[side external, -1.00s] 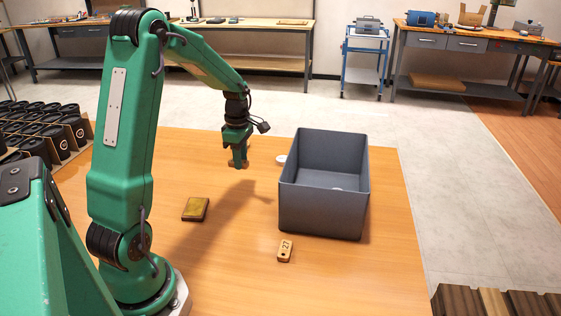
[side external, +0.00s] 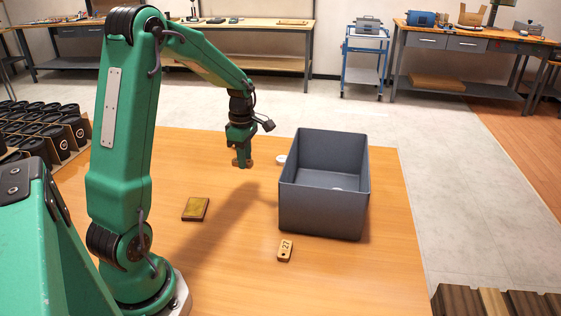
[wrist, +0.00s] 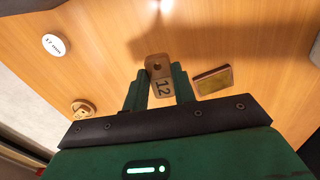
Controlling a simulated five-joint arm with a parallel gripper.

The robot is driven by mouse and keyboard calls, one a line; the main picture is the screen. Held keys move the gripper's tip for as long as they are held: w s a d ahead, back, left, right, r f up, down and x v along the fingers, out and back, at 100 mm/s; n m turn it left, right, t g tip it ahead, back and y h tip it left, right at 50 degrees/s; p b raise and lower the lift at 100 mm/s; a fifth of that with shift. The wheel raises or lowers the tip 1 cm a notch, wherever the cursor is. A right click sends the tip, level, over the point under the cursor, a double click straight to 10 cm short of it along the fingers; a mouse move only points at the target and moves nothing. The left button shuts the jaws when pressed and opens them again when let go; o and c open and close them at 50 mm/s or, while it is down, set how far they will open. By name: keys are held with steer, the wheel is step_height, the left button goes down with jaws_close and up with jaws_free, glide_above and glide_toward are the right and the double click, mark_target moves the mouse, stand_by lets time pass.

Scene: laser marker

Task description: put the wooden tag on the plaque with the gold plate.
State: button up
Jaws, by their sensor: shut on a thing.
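My gripper (side external: 241,161) is shut on a wooden tag (wrist: 157,67) and holds it above the table. In the wrist view the tag sits between the two green fingers and shows a hole and the number 12. In the side external view only a small brown bit shows at the fingertips. The plaque with the gold plate (side external: 195,208) lies flat on the table, left of and nearer the camera than my gripper. It also shows right of the fingers in the wrist view (wrist: 213,81).
A deep grey bin (side external: 322,213) stands right of my gripper. Another wooden tag (side external: 285,251) lies in front of it. A white disc (wrist: 55,45) and a round wooden piece (wrist: 83,108) lie on the table. The table is clear between gripper and plaque.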

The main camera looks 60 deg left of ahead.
steer(key=shift+s+d+r, duration=0.2)
steer(key=shift+s+d, duration=0.2)
steer(key=shift+s, duration=0.05)
steer(key=s+d+r+n, duration=0.1)
steer(key=s+d, duration=0.7)
steer(key=s, duration=0.3)
steer(key=shift+d+r, duration=0.25)
steer(key=shift+d, duration=0.1)
glide_above(198, 207)
step_height(198, 207, down, 7)
steer(key=shift+a, duration=0.1)
steer(key=shift+f, duration=2.05)
